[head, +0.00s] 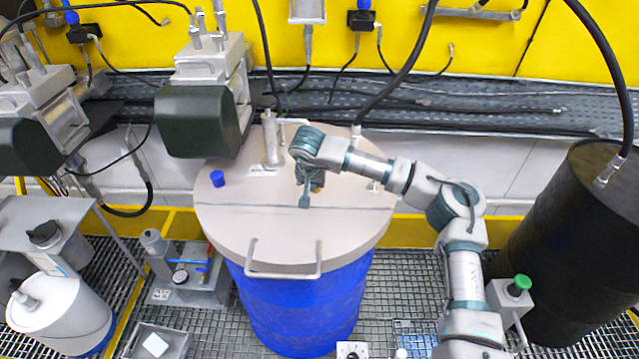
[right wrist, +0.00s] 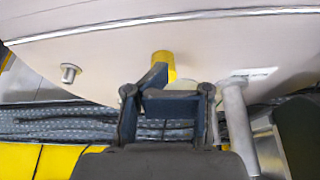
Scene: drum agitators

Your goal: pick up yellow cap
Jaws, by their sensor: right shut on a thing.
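The yellow cap (right wrist: 163,62) stands on the beige drum lid in the right wrist view, right at the fingertips of my right gripper (right wrist: 157,80). The fingers are shut on it and hide its lower part. In the head view my right gripper (head: 311,190) points down over the middle of the lid (head: 240,225). There the arm and fingers hide nearly all of the cap. My left gripper is not in view.
A blue cap (head: 217,178) sits on the lid's left side. A metal pipe fitting (head: 270,145) rises behind the gripper, and a handle (head: 284,273) is at the lid's front. A dark motor (head: 198,120) overhangs the back left. A black drum (head: 565,250) stands at right.

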